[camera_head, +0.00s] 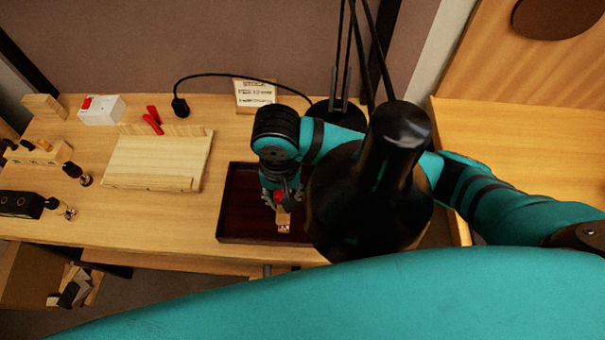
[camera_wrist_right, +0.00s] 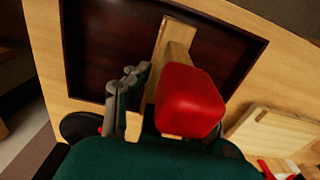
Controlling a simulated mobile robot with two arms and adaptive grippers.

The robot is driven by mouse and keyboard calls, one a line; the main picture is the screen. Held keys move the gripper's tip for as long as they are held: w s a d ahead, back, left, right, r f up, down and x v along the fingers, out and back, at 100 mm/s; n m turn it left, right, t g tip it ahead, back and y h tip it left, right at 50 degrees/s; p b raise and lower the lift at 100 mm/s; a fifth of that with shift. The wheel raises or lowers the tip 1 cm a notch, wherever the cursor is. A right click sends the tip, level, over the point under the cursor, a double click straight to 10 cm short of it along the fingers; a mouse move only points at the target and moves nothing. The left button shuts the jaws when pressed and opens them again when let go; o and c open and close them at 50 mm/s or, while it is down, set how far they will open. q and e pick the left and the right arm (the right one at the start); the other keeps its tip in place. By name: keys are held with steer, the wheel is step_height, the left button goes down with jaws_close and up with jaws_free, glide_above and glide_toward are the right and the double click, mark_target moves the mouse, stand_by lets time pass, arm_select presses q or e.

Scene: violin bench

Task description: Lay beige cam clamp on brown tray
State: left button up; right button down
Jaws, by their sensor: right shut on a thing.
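The brown tray (camera_head: 232,215) lies on the bench, dark inside with a thin raised rim. My right gripper (camera_head: 281,198) is above it and shut on the beige cam clamp (camera_head: 284,220). In the right wrist view the clamp (camera_wrist_right: 172,48) is a pale wooden bar reaching out over the tray floor (camera_wrist_right: 110,45). A red block (camera_wrist_right: 190,100) sits close beside the fingers and hides part of the grip. I cannot tell whether the clamp touches the tray. My left gripper is not in view.
A black lamp (camera_head: 365,205) stands close to my right arm and covers the tray's right side. A pale wooden board (camera_head: 155,160) lies left of the tray. A white box (camera_head: 101,110) and small tools are further left. Bare bench lies between board and tray.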

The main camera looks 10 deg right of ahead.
steer(key=w+d+f+p, duration=0.2)
steer(key=w+d, duration=0.1)
steer(key=w+d+f+p, duration=0.1)
steer(key=d, duration=0.1)
steer(key=shift+w+d+f, duration=0.1)
steer(key=shift+w+f, duration=0.05)
steer(key=shift+w, duration=0.1)
steer(key=shift+f, duration=0.3)
steer(key=shift+f, duration=0.1)
steer(key=shift+f, duration=0.15)
steer(key=c, duration=1.1)
jaws_free()
steer(key=shift+c, duration=0.2)
